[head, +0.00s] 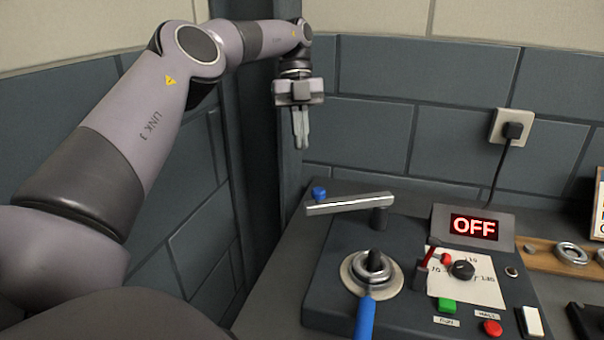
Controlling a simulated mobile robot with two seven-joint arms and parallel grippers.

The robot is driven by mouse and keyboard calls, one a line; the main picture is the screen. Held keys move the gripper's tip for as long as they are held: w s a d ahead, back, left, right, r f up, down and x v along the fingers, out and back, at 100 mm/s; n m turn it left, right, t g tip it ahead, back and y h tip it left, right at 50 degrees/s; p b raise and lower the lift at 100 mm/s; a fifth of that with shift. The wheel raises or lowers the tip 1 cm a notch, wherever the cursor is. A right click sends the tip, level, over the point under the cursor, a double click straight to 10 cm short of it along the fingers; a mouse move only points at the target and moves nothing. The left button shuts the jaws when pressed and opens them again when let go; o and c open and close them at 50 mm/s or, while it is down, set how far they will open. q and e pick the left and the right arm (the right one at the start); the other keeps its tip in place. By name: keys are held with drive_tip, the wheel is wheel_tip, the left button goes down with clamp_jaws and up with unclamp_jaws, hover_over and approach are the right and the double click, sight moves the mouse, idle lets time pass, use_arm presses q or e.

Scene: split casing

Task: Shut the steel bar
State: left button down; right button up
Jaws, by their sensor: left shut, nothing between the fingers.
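The steel bar (350,203) is a flat, light metal strip with a blue knob (319,193) at its left end. Its right part rests on a dark post (379,216) on the dark grey machine box (335,262), and its left end reaches to the box's back left corner. My left gripper (301,142) points down in the air, higher in the picture than the knob and slightly left of it. Its fingers are together, empty and apart from the bar. My right gripper is not in view.
A metal ring sits around a dark spindle (375,262), with a blue handle (366,315) in front. A display (473,226) reads OFF. A red lever (425,268), dial (462,270), green button (447,306) and red button (492,328) are at right. Walls stand close behind.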

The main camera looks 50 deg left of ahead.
use_arm(q)
drive_tip(key=x, duration=0.9)
drive_tip(key=shift+f+b, duration=0.3)
drive_tip(key=shift+f, duration=0.15)
idle(0.4)
drive_tip(key=shift+s+d+n, duration=0.25)
drive_tip(key=shift+n, duration=0.05)
